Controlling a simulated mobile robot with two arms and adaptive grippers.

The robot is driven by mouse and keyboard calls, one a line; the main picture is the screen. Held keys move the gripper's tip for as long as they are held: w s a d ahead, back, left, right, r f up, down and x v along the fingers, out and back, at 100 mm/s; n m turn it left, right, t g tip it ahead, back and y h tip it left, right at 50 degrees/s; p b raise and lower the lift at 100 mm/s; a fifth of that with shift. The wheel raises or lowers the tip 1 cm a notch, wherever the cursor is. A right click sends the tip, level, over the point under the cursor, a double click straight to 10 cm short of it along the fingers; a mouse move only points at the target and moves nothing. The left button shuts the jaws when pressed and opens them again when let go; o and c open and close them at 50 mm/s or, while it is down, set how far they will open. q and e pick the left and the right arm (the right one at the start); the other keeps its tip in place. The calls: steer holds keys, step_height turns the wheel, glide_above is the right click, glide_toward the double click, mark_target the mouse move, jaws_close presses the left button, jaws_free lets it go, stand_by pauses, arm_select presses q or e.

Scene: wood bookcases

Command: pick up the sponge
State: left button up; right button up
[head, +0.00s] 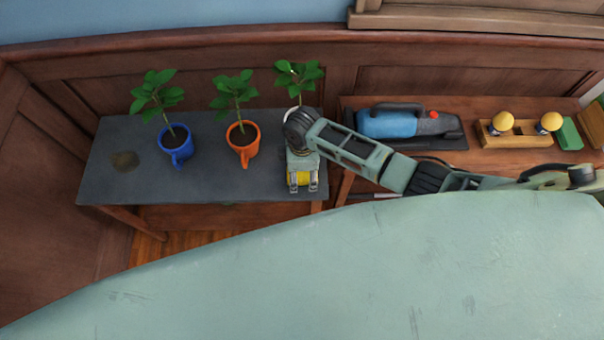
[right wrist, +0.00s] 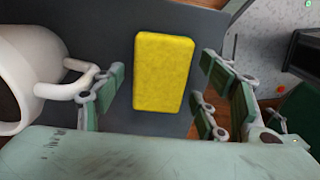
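The yellow sponge (head: 299,178) is at the right end of the dark grey tabletop, partly hidden by my right gripper. In the right wrist view the sponge (right wrist: 163,72) is a plain yellow block with rounded corners. My right gripper (head: 302,188) is above the sponge and pointed down at it. In the right wrist view the right gripper (right wrist: 158,98) is open, with one finger pair on each side of the sponge and a gap on both sides. Nothing is held. My left gripper is not in view.
A white mug (right wrist: 28,70) stands close beside my right gripper. An orange mug (head: 243,146) and a blue mug (head: 176,150) with plants stand further left on the grey table (head: 115,180). A blue tool (head: 390,121) and a wooden block with yellow knobs (head: 517,135) are at right.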

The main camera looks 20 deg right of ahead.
mark_target(302, 173)
steer(key=c, duration=0.8)
steer(key=shift+c, duration=0.2)
step_height(302, 173, up, 10)
